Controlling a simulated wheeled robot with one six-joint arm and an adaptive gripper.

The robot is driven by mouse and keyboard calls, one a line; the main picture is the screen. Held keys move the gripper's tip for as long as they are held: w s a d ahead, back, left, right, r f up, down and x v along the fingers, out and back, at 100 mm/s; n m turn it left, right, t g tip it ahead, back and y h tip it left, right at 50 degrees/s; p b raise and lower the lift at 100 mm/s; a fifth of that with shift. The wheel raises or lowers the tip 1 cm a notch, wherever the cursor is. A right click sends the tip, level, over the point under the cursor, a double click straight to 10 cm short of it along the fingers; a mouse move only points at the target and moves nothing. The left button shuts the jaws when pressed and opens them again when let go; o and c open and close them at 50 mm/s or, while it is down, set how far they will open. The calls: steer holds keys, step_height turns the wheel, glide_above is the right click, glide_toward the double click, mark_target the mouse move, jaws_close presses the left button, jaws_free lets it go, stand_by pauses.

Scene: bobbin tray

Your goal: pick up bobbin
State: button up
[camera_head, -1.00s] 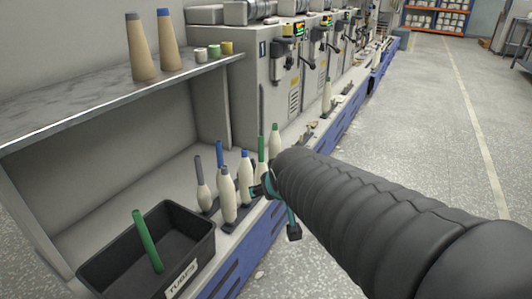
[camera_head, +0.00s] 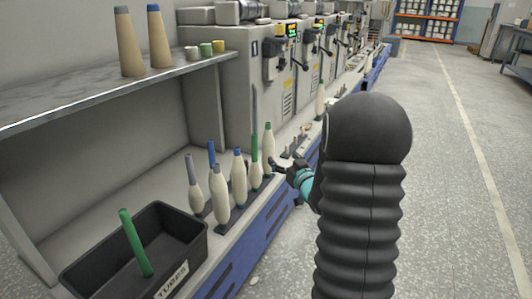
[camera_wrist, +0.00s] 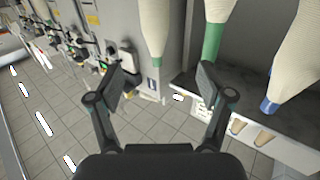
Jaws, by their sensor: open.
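Several cream bobbins stand upright in a row on the machine ledge: one on a grey tube (camera_head: 196,197), one with a dark tip (camera_head: 221,208), one with a blue tip (camera_head: 238,180), one on a long green tube (camera_head: 255,172) and one with a short green tip (camera_head: 268,150). My gripper (camera_head: 279,167) is open, just right of the short-green-tip bobbin. In the wrist view the open gripper (camera_wrist: 160,82) is empty. The tapered ends of a green-tipped bobbin (camera_wrist: 153,28), a green-tube bobbin (camera_wrist: 215,10) and a blue-tipped bobbin (camera_wrist: 290,65) point downward there. Contact is not clear.
A black tray (camera_head: 190,262) labelled TUBES holds a green tube (camera_head: 135,243) at front left. A shelf (camera_head: 100,92) above carries two tan cones (camera_head: 130,45) and small spools. Grey machines (camera_head: 270,75) line the ledge behind. The floor at right is open.

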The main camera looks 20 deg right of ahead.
mark_target(269, 144)
steer(key=w, duration=0.8)
steer(key=shift+w+f, duration=0.15)
steer(key=shift+w, duration=0.1)
steer(key=w, duration=0.4)
steer(key=shift+w+d+f, duration=0.25)
steer(key=shift+d+f, duration=0.15)
steer(key=shift+w, duration=0.4)
steer(key=c, duration=1.3)
